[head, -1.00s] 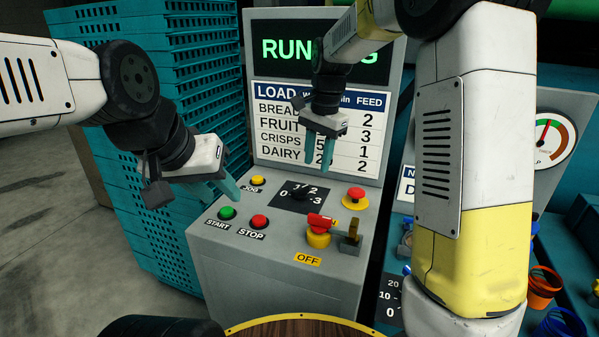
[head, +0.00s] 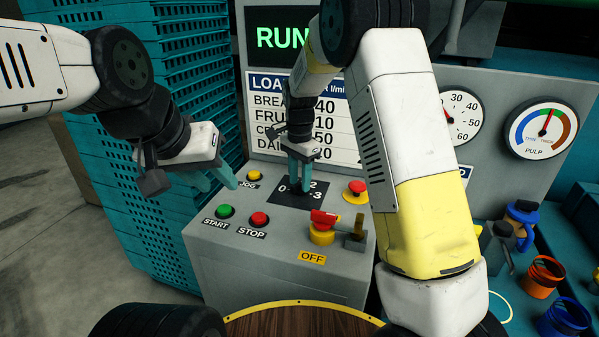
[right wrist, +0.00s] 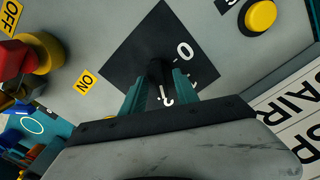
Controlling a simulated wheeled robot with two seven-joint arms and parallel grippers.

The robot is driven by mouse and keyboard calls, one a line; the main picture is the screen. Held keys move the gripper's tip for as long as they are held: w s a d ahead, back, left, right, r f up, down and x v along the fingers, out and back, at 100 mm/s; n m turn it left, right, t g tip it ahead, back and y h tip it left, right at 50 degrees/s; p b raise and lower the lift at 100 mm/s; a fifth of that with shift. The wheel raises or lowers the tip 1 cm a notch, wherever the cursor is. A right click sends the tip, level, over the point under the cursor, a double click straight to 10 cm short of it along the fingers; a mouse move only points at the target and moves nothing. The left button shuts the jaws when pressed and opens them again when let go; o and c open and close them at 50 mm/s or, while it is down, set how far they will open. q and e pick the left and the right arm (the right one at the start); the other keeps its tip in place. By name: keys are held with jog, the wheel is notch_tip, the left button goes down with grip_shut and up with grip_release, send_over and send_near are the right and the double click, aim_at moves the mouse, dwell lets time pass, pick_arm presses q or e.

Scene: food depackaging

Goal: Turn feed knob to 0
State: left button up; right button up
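The feed knob (right wrist: 157,68) is a dark knob on a black square plate (head: 284,198) with white numbers 0 to 3, on the sloping grey panel. My right gripper (head: 299,188) is down at this plate, fingers pointing downward. In the right wrist view its two teal fingers (right wrist: 161,86) stand on either side of the knob with a gap between them; contact is unclear. The 0 (right wrist: 184,52) shows beside the knob. Which number the knob points to is hidden. My left gripper (head: 226,181) is open and empty, left of the JOG button.
Yellow JOG (head: 254,175), green START (head: 225,211) and red STOP (head: 260,219) buttons surround the plate's left side. A red stop button (head: 356,187) and a red-handled switch (head: 322,220) by OFF are to its right. The load chart (head: 300,130) stands behind.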

jog(key=shift+f, duration=0.1)
grip_shut()
jog(key=shift+n, duration=0.3)
jog(key=n, duration=0.4)
jog(key=shift+n, duration=0.3)
jog(key=n, duration=1.1)
jog(key=shift+n, duration=0.4)
jog(key=n, duration=0.7)
